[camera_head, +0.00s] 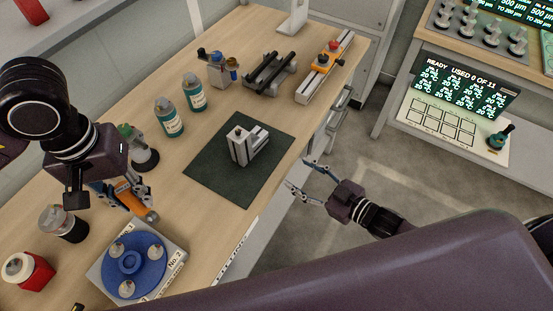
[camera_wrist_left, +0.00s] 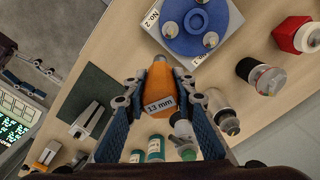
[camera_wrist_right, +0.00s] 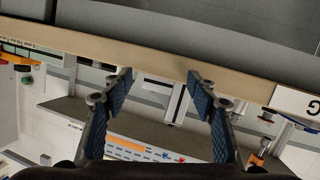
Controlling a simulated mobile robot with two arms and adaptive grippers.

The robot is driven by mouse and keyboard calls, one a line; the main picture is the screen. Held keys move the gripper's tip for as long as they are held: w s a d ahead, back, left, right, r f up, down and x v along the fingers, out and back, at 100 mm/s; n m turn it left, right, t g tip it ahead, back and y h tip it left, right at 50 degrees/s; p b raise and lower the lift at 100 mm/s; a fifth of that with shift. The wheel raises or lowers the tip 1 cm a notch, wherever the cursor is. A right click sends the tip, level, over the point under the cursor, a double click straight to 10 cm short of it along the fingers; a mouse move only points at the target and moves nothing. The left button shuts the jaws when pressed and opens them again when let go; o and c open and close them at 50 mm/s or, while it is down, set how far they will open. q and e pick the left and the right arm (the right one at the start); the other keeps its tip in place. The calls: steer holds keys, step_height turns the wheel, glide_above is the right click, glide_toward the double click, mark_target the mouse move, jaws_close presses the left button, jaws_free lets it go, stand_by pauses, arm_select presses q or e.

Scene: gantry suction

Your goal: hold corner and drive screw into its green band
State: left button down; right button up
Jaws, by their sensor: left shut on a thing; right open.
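The corner (camera_head: 250,147), joined pale metal profiles with a small brownish piece on top, stands on the dark green mat (camera_head: 215,172). It also shows in the left wrist view (camera_wrist_left: 87,119). My left gripper (camera_head: 122,196) is shut on an orange-handled driver (camera_wrist_left: 158,88) marked "13 mm", near the blue round holder. The driver is well left of the corner. My right gripper (camera_head: 300,178) is open and empty, beyond the table's front edge and right of the corner. No green band is readable on any display here.
The blue round holder (camera_head: 117,268) carries several metal pieces. A red-and-white container (camera_head: 28,270), a dark jar (camera_head: 62,222) and two bottles (camera_head: 168,118) stand around the left arm. Fixtures (camera_head: 268,75) line the table's far end. Bare wood surrounds the mat.

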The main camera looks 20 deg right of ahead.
step_height(320, 180, up, 4)
steer(key=a+n+y, duration=0.1)
steer(key=a, duration=0.1)
arm_select(q)
steer(key=shift+a, duration=0.1)
arm_select(e)
steer(key=m+t+y, duration=0.1)
steer(key=m+y, duration=0.1)
glide_toward(246, 143)
steer(key=shift+f, duration=0.2)
steer(key=x, duration=1.2)
steer(key=shift+w+a+r, duration=0.1)
steer(key=shift+r, duration=0.25)
jaws_close()
steer(key=shift+c, duration=1.6)
jaws_free()
steer(key=shift+c, duration=0.3)
